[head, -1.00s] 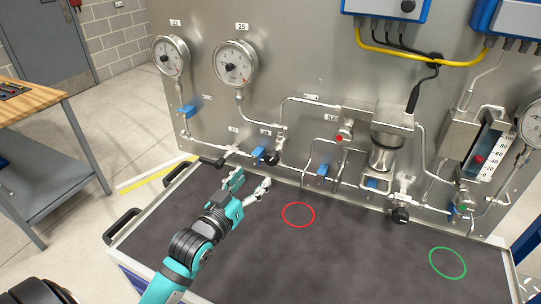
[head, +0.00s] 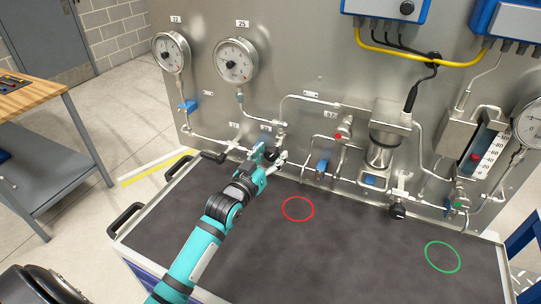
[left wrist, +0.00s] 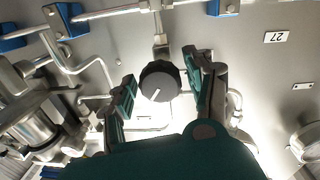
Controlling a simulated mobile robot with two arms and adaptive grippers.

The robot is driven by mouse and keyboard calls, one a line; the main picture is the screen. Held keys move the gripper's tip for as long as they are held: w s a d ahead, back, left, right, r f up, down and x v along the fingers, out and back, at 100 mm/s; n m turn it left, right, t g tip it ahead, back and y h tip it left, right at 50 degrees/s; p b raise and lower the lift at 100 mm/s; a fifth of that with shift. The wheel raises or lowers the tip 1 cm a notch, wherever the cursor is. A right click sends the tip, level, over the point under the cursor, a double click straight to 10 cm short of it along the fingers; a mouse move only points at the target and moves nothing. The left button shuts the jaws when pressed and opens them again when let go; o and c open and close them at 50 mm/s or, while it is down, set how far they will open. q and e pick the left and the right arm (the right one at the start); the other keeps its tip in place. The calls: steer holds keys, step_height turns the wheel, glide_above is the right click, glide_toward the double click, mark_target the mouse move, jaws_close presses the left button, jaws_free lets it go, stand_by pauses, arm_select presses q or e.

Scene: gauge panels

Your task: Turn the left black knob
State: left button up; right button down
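The left black knob (left wrist: 160,81) shows in the left wrist view, round and ridged with a white pointer line. It sits between the two fingers of my left gripper (left wrist: 160,90), which are apart with a gap visible on each side of it. In the head view my left gripper (head: 266,163) is at the pipework on the panel and mostly covers this knob. A second black knob (head: 397,211) is farther right, low on the panel. My right gripper is not in view.
The steel panel carries round gauges (head: 235,61), blue-handled valves (head: 188,106) and thin pipes close around the gripper. A dark mat (head: 340,255) with a red ring (head: 298,209) and a green ring (head: 443,257) lies clear in front. A workbench (head: 40,100) stands at the left.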

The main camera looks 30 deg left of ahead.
arm_select(q)
steer(key=c, duration=0.9)
steer(key=shift+r+n+p, duration=0.15)
steer(key=shift+n+p, duration=0.4)
steer(key=shift+n, duration=1.35)
steer(key=o, duration=1.2)
steer(key=shift+c, duration=0.2)
